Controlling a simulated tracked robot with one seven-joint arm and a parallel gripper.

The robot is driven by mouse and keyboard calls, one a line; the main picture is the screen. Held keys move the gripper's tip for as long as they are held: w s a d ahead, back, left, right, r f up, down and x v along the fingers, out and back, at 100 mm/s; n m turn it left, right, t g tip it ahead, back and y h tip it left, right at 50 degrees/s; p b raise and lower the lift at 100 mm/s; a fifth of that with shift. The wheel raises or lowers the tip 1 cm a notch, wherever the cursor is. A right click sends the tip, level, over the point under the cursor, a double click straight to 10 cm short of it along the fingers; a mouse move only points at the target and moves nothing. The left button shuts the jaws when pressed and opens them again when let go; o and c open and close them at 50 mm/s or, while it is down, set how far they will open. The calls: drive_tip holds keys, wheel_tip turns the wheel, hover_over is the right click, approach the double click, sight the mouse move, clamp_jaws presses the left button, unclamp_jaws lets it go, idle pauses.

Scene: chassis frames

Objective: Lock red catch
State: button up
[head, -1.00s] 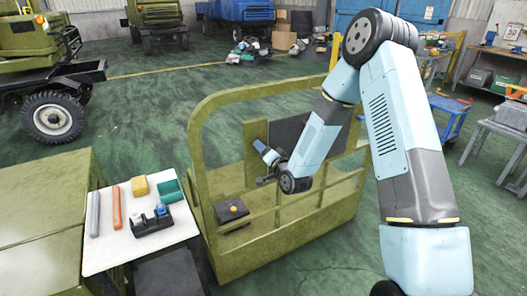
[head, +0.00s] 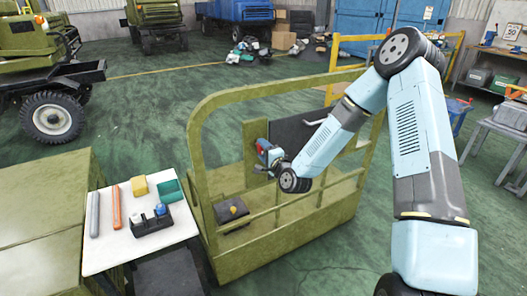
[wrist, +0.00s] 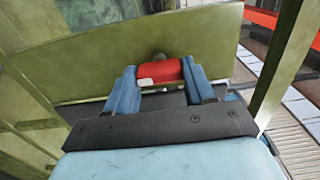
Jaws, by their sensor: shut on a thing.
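The red catch (wrist: 160,71) shows in the wrist view as a red cylinder with a white patch, set against an olive panel (wrist: 85,62). The blue fingers of my gripper (wrist: 157,78) are shut on it, one at each side. In the head view my gripper (head: 268,155) is at the olive panel inside the olive frame, and a little red of the catch (head: 262,144) shows beside it. How the catch joins the panel is mostly hidden.
A white table (head: 104,262) at left holds several small items, including a green tray (head: 171,191).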

drive_tip(key=shift+w+d, duration=0.3)
drive_tip(key=shift+d, duration=0.15)
drive_tip(key=o, duration=1)
drive_tip(key=shift+s+a+f, duration=0.1)
drive_tip(key=shift+a, duration=0.15)
drive_tip(key=shift+o, duration=0.2)
drive_tip(key=v, duration=1.3)
drive_tip(key=shift+s+d, duration=0.2)
drive_tip(key=shift+s, duration=0.1)
